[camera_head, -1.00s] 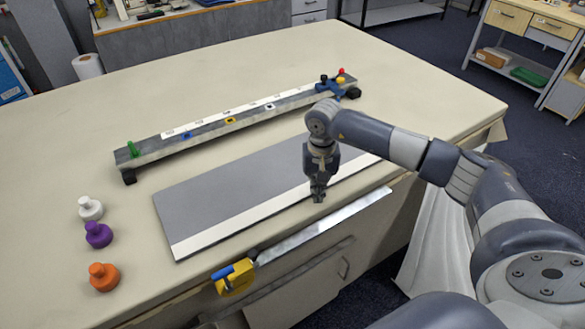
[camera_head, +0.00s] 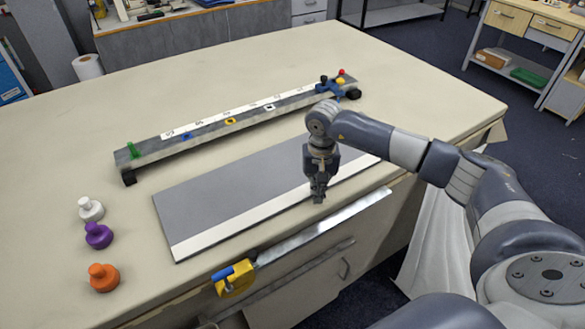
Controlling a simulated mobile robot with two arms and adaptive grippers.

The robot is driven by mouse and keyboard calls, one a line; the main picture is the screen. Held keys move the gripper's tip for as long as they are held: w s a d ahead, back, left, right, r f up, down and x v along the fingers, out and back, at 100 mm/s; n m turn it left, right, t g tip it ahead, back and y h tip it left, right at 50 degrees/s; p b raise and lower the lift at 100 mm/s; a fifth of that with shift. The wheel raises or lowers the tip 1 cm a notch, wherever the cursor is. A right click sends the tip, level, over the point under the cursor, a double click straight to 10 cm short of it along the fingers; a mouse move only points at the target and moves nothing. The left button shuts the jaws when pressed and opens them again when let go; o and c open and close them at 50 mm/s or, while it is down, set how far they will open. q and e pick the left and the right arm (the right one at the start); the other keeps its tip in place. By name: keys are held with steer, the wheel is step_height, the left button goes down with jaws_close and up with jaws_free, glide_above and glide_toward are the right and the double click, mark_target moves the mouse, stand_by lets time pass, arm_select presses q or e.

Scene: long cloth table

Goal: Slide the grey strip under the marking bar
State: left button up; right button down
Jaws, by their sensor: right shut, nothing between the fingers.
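The grey strip (camera_head: 225,191) lies flat on the table, with a white band along its near edge. The marking bar (camera_head: 222,125) is a long grey bar behind it, with a white number scale and small coloured markers. A bare stretch of table separates the strip from the bar. My right gripper (camera_head: 318,199) points down at the near part of the strip, over its white band, with its fingers shut and empty. Whether the fingertips touch the strip I cannot tell. The gripper and arm hide part of the strip. My left gripper is not in view.
White (camera_head: 91,209), purple (camera_head: 98,235) and orange (camera_head: 103,277) knobbed weights stand at the table's left. A metal rule with a yellow and blue clamp (camera_head: 234,278) runs along the front edge. The table (camera_head: 400,75) is clear behind the bar.

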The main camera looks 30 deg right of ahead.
steer(key=shift+f+b, duration=0.35)
steer(key=shift+r, duration=0.15)
stand_by(0.3)
steer(key=shift+r, duration=0.1)
step_height(320, 180, up, 6)
steer(key=s+p, duration=0.1)
steer(key=p, duration=0.1)
steer(key=shift+s+p, duration=0.15)
steer(key=shift+p, duration=0.2)
stand_by(0.4)
stand_by(0.4)
